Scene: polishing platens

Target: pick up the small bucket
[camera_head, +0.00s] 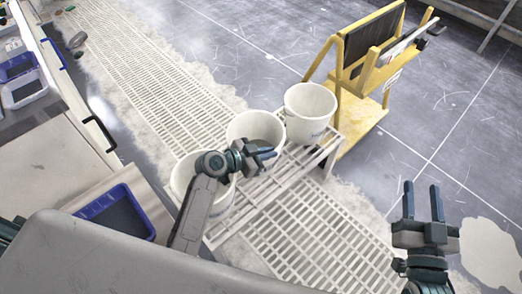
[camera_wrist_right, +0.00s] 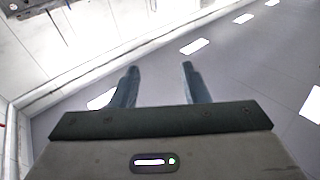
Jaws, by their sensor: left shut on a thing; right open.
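Three white buckets stand in a row on a slatted metal rack: a left bucket (camera_head: 226,204), a middle bucket (camera_head: 240,124) and a right bucket (camera_head: 310,102). They look alike in size. My left gripper (camera_head: 268,153) is at the front rim of the middle bucket and looks shut on it; the arm and wrist hide part of the left bucket and the exact contact. My right gripper (camera_head: 423,203) is open and empty over the floor at the right. Its two spread fingers also show in the right wrist view (camera_wrist_right: 160,88).
A yellow cart (camera_head: 355,110) stands just behind the right bucket. A counter at the left holds a blue tray (camera_head: 118,214) and blue-rimmed bins (camera_head: 22,88). A pale floor grating (camera_head: 145,88) runs under the rack. Open grey floor lies to the right.

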